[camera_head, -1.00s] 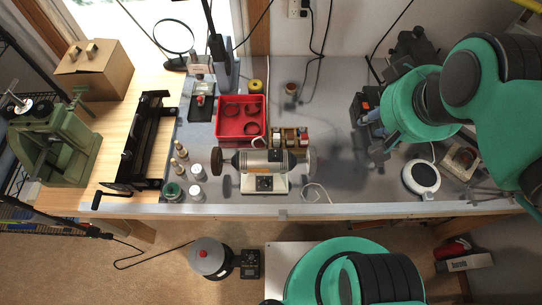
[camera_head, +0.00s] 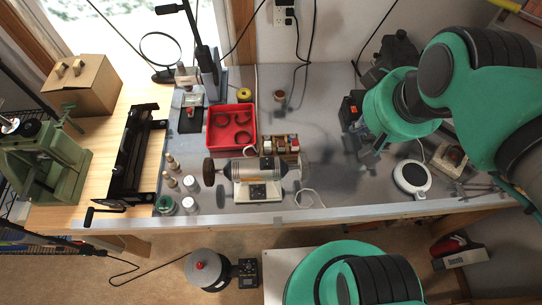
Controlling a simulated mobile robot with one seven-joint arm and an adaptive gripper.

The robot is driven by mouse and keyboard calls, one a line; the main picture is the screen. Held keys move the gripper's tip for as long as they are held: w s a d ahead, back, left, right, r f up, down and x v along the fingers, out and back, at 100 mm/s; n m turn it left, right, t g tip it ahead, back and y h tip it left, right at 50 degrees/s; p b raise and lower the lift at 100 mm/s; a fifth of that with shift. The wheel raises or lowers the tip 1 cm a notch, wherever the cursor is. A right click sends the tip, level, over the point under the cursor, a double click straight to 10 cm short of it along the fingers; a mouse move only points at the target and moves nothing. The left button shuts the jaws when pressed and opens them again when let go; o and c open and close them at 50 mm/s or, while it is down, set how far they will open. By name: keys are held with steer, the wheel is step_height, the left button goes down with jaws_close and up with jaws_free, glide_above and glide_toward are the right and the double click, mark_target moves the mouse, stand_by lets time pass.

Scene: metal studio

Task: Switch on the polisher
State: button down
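The polisher (camera_head: 262,168) stands near the front edge of the bench, left of the middle of the view. It has a grey cylindrical motor body, a dark brown wheel (camera_head: 209,172) at its left end and a paler wheel (camera_head: 304,165) at its right end. Its white base carries a dark control panel (camera_head: 258,191); the switch is too small to make out. My gripper (camera_head: 366,153) hangs below my green wrist, over the bench to the right of the polisher and apart from it. My wrist partly hides it, and its finger opening is unclear.
A red tray (camera_head: 209,131) stands behind the polisher, with a small wooden box (camera_head: 279,144) close behind it. Small bottles (camera_head: 190,184) stand at its left. A white round device (camera_head: 411,178) lies at right. The bench between polisher and gripper is mostly clear, with a thin cable.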

steer(key=w+a+f+n+g+y+p, duration=0.5)
steer(key=a+f+n+y, duration=0.3)
steer(key=n, duration=0.8)
steer(key=shift+w+a+f+g+y, duration=0.3)
steer(key=shift+w+a+f+g, duration=0.3)
steer(key=shift+a, duration=0.7)
steer(key=shift+r, duration=0.1)
glide_above(267, 161)
steer(key=d, duration=0.2)
steer(key=f, duration=0.6)
steer(key=shift+s+a+f, duration=0.2)
steer(key=shift+s+f, duration=0.15)
step_height(267, 161, down, 3)
steer(key=shift+s+a, duration=0.15)
steer(key=shift+f, duration=0.7)
